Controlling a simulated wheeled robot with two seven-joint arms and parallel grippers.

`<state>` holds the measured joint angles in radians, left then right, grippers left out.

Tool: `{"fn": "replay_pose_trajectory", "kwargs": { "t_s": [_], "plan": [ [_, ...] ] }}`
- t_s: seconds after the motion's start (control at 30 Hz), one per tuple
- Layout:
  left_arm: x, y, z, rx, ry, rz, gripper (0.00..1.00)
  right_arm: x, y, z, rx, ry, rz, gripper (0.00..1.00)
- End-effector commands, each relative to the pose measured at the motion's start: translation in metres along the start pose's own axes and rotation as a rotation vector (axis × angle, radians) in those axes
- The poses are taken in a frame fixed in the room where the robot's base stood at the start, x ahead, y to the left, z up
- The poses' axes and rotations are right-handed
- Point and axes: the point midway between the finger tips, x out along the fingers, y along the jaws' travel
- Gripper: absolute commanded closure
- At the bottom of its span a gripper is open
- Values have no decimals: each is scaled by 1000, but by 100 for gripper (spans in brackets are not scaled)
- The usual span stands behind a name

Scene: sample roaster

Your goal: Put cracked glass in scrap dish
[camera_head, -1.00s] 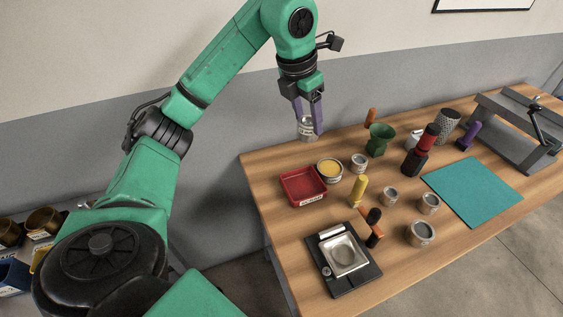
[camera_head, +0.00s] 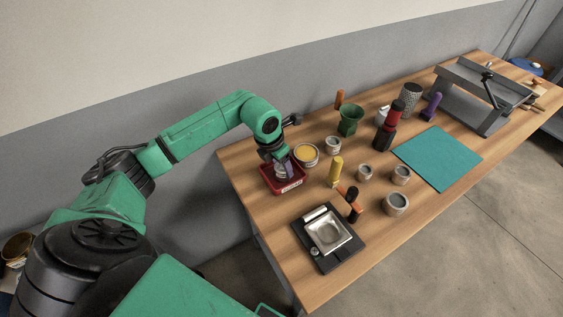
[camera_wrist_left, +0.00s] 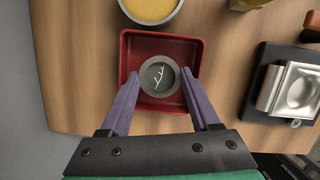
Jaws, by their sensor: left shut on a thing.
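The cracked glass (camera_wrist_left: 158,77) is a small round grey jar with white crack lines on its top. In the left wrist view it sits between the fingertips of my left gripper (camera_wrist_left: 160,92), inside the outline of the red scrap dish (camera_wrist_left: 133,50). My left gripper is shut on it. In the head view my left gripper (camera_head: 282,168) is over the red dish (camera_head: 296,186) at the table's left, with the glass mostly hidden by the fingers. I cannot tell whether the glass touches the dish floor. My right gripper is not in view.
A tin of yellow contents (camera_head: 307,154) stands right beside the dish. A scale with a metal pan (camera_head: 327,232), a yellow-handled tool (camera_head: 335,171), several small tins, a green cup (camera_head: 350,120) and a teal mat (camera_head: 438,157) spread to the right. A wall runs behind the table.

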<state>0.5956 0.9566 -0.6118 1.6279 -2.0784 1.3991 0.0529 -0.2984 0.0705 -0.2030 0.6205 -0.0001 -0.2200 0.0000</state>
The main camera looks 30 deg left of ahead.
Motion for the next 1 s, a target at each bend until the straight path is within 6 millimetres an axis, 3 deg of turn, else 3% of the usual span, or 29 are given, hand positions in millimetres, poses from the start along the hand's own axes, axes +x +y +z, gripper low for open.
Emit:
{"fn": "replay_pose_trajectory", "kwargs": {
  "t_s": [0.3,0.33,0.4,0.77,0.87,1.0],
  "plan": [
    [5,0,-1,-1,-1,1,97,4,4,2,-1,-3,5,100],
    [3,0,0,-1,-1,1,26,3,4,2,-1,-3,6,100],
    [3,0,0,-1,-1,1,7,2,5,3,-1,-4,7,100],
    [-3,1,1,-1,-2,1,7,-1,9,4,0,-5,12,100],
    [-18,2,1,-1,-5,4,7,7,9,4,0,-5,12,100],
    [-55,2,1,-1,-7,6,7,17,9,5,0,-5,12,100]
  ]
}}
